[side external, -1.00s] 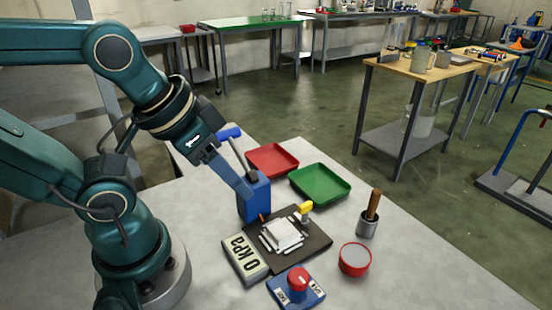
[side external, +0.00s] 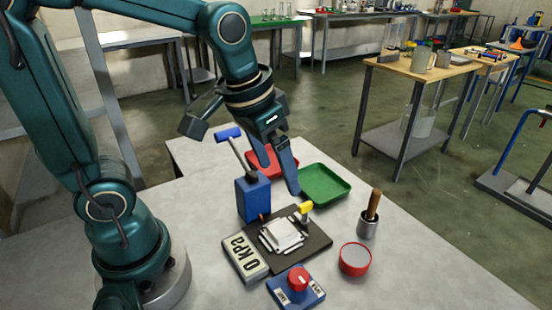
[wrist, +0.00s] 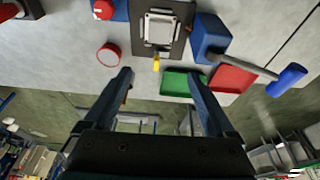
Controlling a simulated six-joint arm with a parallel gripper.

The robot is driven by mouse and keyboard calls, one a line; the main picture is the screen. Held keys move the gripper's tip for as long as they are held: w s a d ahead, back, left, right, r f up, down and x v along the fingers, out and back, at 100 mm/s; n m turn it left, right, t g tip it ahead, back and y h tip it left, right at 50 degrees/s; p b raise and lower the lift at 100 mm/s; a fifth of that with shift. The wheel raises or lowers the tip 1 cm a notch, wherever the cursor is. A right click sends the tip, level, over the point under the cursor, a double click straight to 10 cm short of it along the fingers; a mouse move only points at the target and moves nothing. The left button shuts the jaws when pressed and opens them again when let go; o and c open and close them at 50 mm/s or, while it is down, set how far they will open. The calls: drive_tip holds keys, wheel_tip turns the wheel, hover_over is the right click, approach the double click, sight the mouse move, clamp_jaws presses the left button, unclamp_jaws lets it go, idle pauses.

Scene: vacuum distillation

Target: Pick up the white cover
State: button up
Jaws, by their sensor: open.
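The white cover (side external: 282,235) looks like a pale square piece with side strips, lying on a dark plate (side external: 312,251) on the table. In the wrist view the cover (wrist: 159,28) is at the top middle. My gripper (side external: 279,180) is open and empty, raised behind the cover near the trays, with its fingers pointing down. In the wrist view the gripper (wrist: 160,75) has its two fingers wide apart, and the cover lies beyond the fingertips.
A blue block with a lever (side external: 252,197) stands left of the plate. A yellow-topped valve (side external: 305,209) is at its back edge. Around it are a pressure display (side external: 245,257), red knob box (side external: 297,285), red round dish (side external: 355,259), wooden-handled pot (side external: 368,225), red tray (side external: 262,172) and green tray (side external: 325,188).

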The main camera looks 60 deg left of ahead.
sight(287, 227)
drive_tip(key=f+g, duration=0.1)
drive_tip(key=f, duration=0.1)
drive_tip(key=w+f+g, duration=0.1)
drive_tip(key=f, duration=0.1)
drive_tip(key=w+f+g, duration=0.1)
drive_tip(key=f, duration=0.2)
drive_tip(key=shift+w+d+f, duration=0.1)
drive_tip(key=shift+w+d, duration=0.15)
drive_tip(key=shift+d, duration=0.05)
drive_tip(key=shift+s+f, duration=0.2)
drive_tip(key=shift+f, duration=2.65)
clamp_jaws()
